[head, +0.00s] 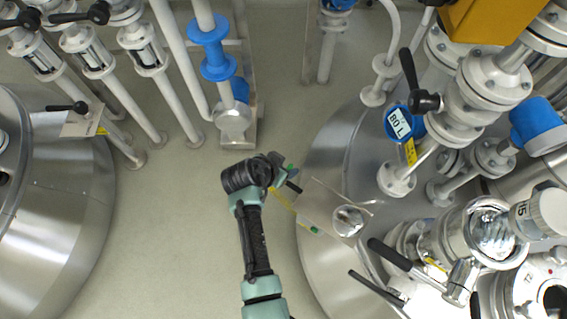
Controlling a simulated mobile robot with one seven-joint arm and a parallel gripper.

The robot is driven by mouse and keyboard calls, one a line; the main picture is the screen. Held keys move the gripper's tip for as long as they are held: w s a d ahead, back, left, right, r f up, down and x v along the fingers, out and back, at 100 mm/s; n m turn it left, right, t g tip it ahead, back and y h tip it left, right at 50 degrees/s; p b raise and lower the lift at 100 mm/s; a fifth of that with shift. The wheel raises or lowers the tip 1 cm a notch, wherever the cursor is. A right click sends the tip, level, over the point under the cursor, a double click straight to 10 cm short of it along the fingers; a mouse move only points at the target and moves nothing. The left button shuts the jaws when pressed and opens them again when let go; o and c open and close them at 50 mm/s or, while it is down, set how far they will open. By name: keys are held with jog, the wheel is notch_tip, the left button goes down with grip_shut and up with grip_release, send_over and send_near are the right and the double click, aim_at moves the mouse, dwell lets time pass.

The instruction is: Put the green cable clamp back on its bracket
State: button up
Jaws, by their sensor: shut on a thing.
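My gripper (281,177) is in the middle of the head view, at the end of my arm reaching up from below. It is small and partly hidden by my wrist. A small green piece (289,168), apparently the green cable clamp, shows at its jaws, which are shut on it. A short black handle-like part (294,187) sticks out beside it. Just below and right is a thin metal plate (322,201) with a yellow strip (283,200) and a small green spot (315,230), likely the bracket. I cannot tell whether the clamp touches it.
A steel tank (330,150) stands right of my gripper, with valves, a blue gauge (398,123) and black levers (388,254). Another tank (60,220) is at the left. Pipes with a blue flange (213,52) rise behind. Open floor (160,230) lies left of my arm.

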jog(key=shift+f+b, duration=0.4)
jog(key=shift+f, duration=0.05)
dwell(0.3)
jog(key=o, duration=1.1)
jog(key=shift+c, duration=0.2)
jog(key=p+v, duration=0.3)
jog(key=v, duration=1)
jog(key=shift+p, duration=0.3)
